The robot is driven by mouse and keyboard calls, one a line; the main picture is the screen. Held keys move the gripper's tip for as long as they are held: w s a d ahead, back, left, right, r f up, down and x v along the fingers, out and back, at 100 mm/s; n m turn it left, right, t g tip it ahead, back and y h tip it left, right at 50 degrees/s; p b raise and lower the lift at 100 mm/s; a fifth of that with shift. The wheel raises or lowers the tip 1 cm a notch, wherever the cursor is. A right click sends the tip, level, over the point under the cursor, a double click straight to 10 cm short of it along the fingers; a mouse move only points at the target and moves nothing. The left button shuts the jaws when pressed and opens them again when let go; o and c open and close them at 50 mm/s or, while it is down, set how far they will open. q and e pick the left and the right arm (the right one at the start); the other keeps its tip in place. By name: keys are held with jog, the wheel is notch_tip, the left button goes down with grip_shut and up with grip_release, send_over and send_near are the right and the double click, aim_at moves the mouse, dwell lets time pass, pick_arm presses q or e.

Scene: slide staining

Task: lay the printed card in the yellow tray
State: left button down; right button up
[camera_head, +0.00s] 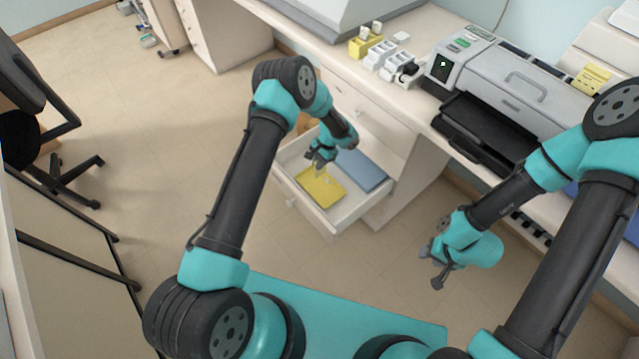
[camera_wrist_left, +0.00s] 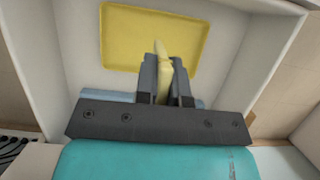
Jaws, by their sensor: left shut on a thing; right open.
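The yellow tray (camera_head: 319,188) lies in the open drawer, on the left side of it. It also fills the upper middle of the left wrist view (camera_wrist_left: 120,30). My left gripper (camera_head: 319,163) is over the drawer, above the far part of the yellow tray. It is shut on a narrow pale-yellow thing (camera_wrist_left: 162,48), which looks like the card seen nearly edge-on. No print on it can be made out, and the jaws hide its lower part. My right gripper (camera_head: 437,268) is open and empty over the floor, right of the drawer and apart from it.
A blue tray (camera_head: 361,170) lies beside the yellow one in the drawer. The white drawer walls (camera_head: 331,217) stand around both. The counter above carries a grey machine (camera_head: 525,90) and several small white and yellow boxes (camera_head: 385,55).

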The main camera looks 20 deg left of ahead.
aim_at(319, 172)
pick_arm(q)
jog(key=shift+f, duration=2.8)
jog(key=shift+f, duration=1.85)
jog(key=shift+f, duration=0.2)
jog(key=c, duration=1.2)
grip_release()
jog(key=shift+r, duration=0.15)
jog(key=v, duration=1.2)
